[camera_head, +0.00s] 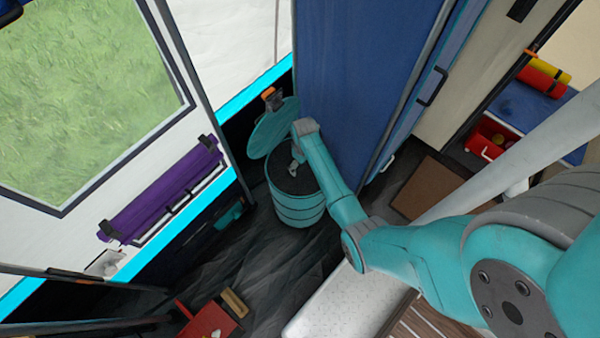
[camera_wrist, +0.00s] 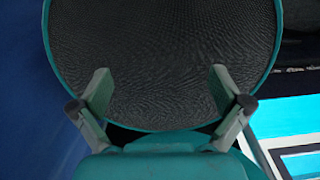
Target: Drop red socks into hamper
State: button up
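The hamper (camera_head: 298,211) is a teal round bin with a dark inside, standing on the dark floor. Its round teal lid (camera_head: 272,129) is tilted up at the back. My gripper (camera_head: 294,168) is over the hamper's opening, pointing down. In the wrist view, my gripper (camera_wrist: 160,75) has its two fingers wide apart with nothing between them. A round teal rim (camera_wrist: 50,45) around a dark textured surface fills that view ahead of the fingers. I cannot make out any red socks in either view.
A blue panel (camera_head: 345,80) stands right behind the hamper. A purple roll (camera_head: 165,190) hangs on the wall at left. A red box (camera_head: 208,321) and a white padded surface (camera_head: 335,305) are at the front. A red crate (camera_head: 482,142) stands at right.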

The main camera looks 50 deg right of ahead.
notch_tip(320, 180, up, 12)
dwell(0.7)
dwell(0.4)
